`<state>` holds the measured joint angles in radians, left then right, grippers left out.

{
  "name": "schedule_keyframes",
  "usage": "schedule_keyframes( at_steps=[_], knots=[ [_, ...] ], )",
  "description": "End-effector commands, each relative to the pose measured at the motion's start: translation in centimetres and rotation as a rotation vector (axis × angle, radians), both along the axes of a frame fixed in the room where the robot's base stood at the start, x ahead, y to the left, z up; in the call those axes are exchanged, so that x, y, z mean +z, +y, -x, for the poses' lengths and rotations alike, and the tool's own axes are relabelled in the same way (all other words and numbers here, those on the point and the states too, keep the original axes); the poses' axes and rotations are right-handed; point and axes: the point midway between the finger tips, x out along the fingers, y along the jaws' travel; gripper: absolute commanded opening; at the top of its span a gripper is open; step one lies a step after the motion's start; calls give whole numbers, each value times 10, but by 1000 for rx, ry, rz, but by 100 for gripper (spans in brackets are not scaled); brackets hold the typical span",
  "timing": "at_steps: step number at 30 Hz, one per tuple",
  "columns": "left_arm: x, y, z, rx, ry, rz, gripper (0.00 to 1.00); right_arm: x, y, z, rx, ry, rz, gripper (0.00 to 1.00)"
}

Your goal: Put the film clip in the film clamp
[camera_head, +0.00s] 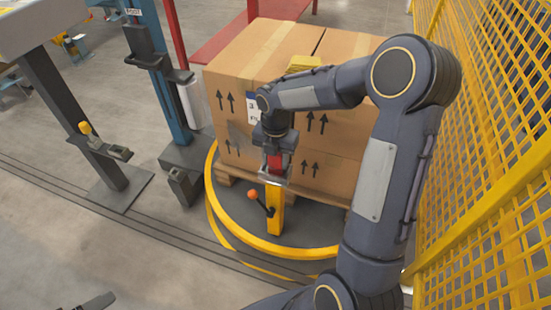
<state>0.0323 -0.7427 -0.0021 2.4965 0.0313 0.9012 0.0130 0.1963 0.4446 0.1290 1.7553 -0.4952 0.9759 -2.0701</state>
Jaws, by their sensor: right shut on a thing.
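My right gripper (274,178) is over the front edge of the turntable, pointing down. It is shut on a small red piece (276,163), which I take to be the film clip; the fingers hide part of it. Right below the fingertips stands a yellow upright post (274,215) with a black lever and an orange ball knob, which looks like the film clamp. Its top is partly hidden by the gripper, so I cannot tell whether the red piece touches it. A dark part at the bottom left edge (92,303) may be my left gripper; its jaws cannot be made out.
Cardboard boxes (239,62) stand on a wooden pallet on the round yellow-rimmed turntable (222,212), close behind my gripper. Yellow mesh fencing (490,150) runs along the right. A blue mast (160,75) with a white film roll (194,103) stands left. The floor at lower left is open.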

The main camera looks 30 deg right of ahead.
Motion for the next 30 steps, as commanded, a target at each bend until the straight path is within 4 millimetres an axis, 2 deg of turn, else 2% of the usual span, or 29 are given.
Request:
schedule_keyframes(
  at_steps=[6,7,11,19,22,26,30],
  knots=[
    [-1,0,0,0,0,0,100,-4,0,0,0,0,0,17],
    [-1,0,0,0,0,0,100,-3,0,0,0,0,0,44],
    [-1,0,0,0,0,0,100,-3,0,0,0,0,0,61],
    [0,0,0,0,0,0,100,-2,0,0,0,0,0,62],
    [2,0,0,0,0,0,100,4,0,0,0,-1,-1,62],
    [10,0,0,0,0,0,100,24,0,-1,0,-4,0,62],
    [20,0,0,0,0,0,100,56,0,-1,1,-6,0,62]
  ],
)
